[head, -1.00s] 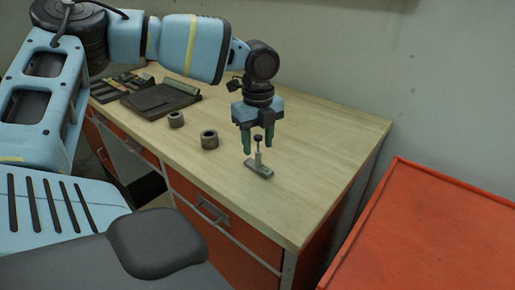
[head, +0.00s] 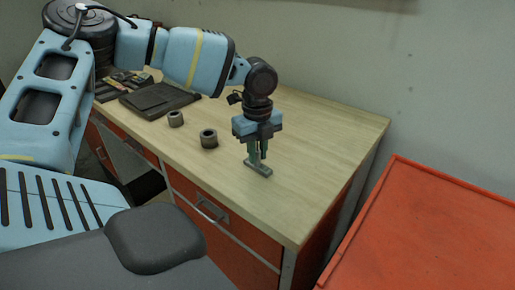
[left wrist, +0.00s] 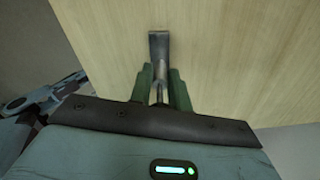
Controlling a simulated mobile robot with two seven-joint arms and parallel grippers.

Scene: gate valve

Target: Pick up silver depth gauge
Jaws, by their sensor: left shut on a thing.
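The silver depth gauge (head: 260,170) stands on the wooden workbench, its flat base bar on or just at the top and its stem upright. My left gripper (head: 257,155) points down over it, with its green fingers shut on the stem. The fingers hide most of the stem and its dark knob. In the left wrist view, the gauge's bar (left wrist: 159,45) reaches out beyond the fingertips, and the left gripper's fingers (left wrist: 160,88) close on it from both sides. My right gripper is not in view.
A red surface (head: 430,230) is at the right. The bench's right side is clear.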

